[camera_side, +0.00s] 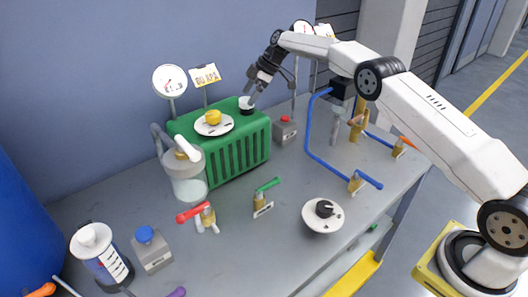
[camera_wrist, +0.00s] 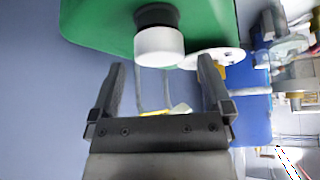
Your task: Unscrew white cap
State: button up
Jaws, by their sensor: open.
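The white cap (camera_side: 245,102) sits on a black neck (camera_side: 247,111) on top of the green box (camera_side: 238,152), near its right back corner. In the wrist view the white cap (camera_wrist: 160,46) is just past my fingertips and roughly centred between them, with the black neck (camera_wrist: 157,15) behind it. My gripper (camera_side: 254,93) is just above the cap in the side view and tilted. Its fingers (camera_wrist: 162,68) are spread wide in the wrist view, with nothing held between them. I cannot tell whether a finger touches the cap.
A white disc with a yellow knob (camera_side: 213,117) is close to the cap, left of it. A gauge (camera_side: 170,80) and a sign (camera_side: 205,75) stand behind the box. A jar (camera_side: 187,185) is at left, a grey red-button box (camera_side: 285,130) at right.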

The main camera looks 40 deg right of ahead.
jog(key=v, duration=0.5)
jog(key=shift+s+a+m+t+h, duration=0.5)
jog(key=shift+m+h, duration=0.45)
jog(key=shift+m, duration=1.15)
jog(key=shift+s+a+m+t+h, duration=0.25)
jog(key=shift+a+m+t+h, duration=0.65)
jog(key=shift+m, duration=1.2)
jog(key=shift+s+a+m+t+h, duration=0.45)
jog(key=shift+m+h, duration=0.6)
jog(key=shift+m, duration=1.05)
jog(key=shift+w, duration=0.1)
jog(key=shift+x, duration=3.85)
